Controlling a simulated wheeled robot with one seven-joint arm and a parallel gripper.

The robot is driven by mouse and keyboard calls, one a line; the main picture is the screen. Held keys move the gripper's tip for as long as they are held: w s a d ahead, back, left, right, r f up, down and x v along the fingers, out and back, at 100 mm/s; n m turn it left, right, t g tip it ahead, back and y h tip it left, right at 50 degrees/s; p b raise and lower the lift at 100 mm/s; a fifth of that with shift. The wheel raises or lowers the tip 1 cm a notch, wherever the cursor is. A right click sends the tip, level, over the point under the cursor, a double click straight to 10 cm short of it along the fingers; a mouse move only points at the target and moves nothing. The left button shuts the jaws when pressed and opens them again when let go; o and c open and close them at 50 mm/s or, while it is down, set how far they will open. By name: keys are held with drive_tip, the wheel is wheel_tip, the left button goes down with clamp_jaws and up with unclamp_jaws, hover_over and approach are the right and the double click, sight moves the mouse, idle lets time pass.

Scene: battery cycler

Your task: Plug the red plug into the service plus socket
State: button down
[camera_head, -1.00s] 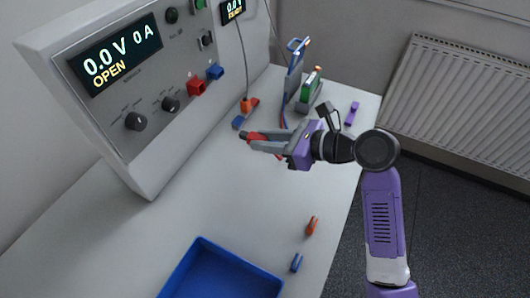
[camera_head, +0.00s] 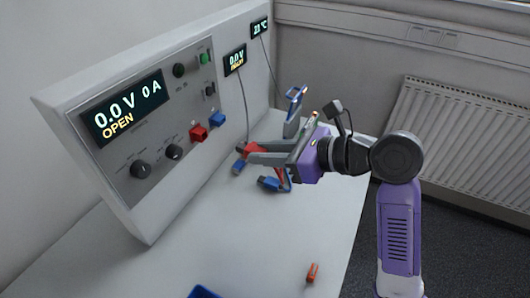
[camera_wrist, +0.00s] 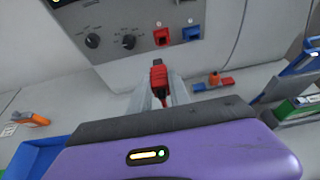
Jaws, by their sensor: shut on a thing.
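My gripper (camera_head: 243,150) is shut on the red plug (camera_head: 254,149) and holds it in the air above the table. In the wrist view the red plug (camera_wrist: 158,79) sits between the fingers and points towards the panel. The red socket (camera_head: 198,132) is on the cycler's front panel, left of the blue socket (camera_head: 217,119). The plug is apart from the red socket. In the wrist view the red socket (camera_wrist: 161,37) is just beyond the plug tip and slightly right. I cannot read the socket labels.
A blue stand (camera_head: 294,100) is behind my gripper. An orange clip (camera_head: 313,272) and a blue tray (camera_head: 204,292) are near the front.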

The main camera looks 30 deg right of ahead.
drive_tip(key=shift+a+r+p, duration=0.15)
drive_tip(key=shift+r+p, duration=0.4)
drive_tip(key=shift+p, duration=0.4)
drive_tip(key=shift+w+a+r+p, duration=0.1)
drive_tip(key=shift+a+p, duration=0.1)
drive_tip(key=shift+p, duration=0.7)
drive_tip(key=shift+w+a+p, duration=0.15)
drive_tip(key=shift+w+p, duration=0.1)
drive_tip(key=shift+p, duration=0.5)
drive_tip(key=shift+w+f+p, duration=0.3)
drive_tip(key=shift+f+p, duration=0.05)
drive_tip(key=shift+p, duration=0.25)
drive_tip(key=w+f, duration=0.1)
drive_tip(key=w+f+p, duration=0.1)
drive_tip(key=shift+a+f, duration=0.1)
drive_tip(key=shift+f, duration=0.2)
drive_tip(key=w+a+b, duration=0.3)
drive_tip(key=w, duration=0.2)
drive_tip(key=shift+w, duration=0.15)
drive_tip(key=shift+a+p, duration=0.1)
drive_tip(key=shift+p, duration=2.2)
drive_tip(key=shift+w+a+p, duration=0.45)
drive_tip(key=shift+w+p, duration=0.15)
drive_tip(key=shift+w, duration=0.05)
